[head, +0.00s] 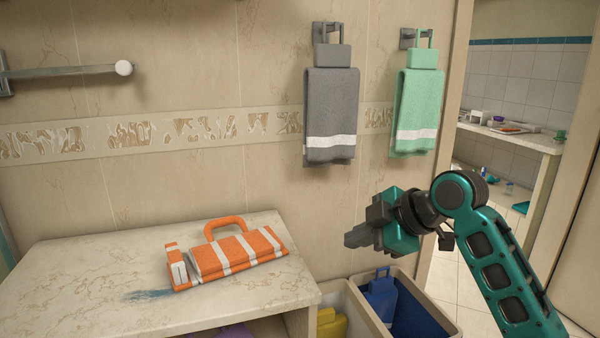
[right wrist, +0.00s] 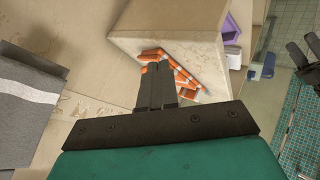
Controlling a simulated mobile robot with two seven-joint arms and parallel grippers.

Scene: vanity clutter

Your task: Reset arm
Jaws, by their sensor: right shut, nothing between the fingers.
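My right gripper (head: 352,238) is in the air in front of the wall, right of the marble counter and above the bins. Its fingers point left and are closed together with nothing between them. In the right wrist view its two dark fingers (right wrist: 156,88) lie side by side, with the counter and orange towel behind them. Dark finger-like shapes (right wrist: 302,58) at the right edge of that view may be my left gripper; their opening is unclear. The left gripper does not show in the head view.
An orange striped towel (head: 235,255) lies on the marble counter (head: 75,290). A grey towel (head: 331,115) and a green towel (head: 416,112) hang on wall hooks. Below my right gripper, bins hold a yellow thing (head: 331,324) and a blue thing (head: 381,296). A doorway opens at right.

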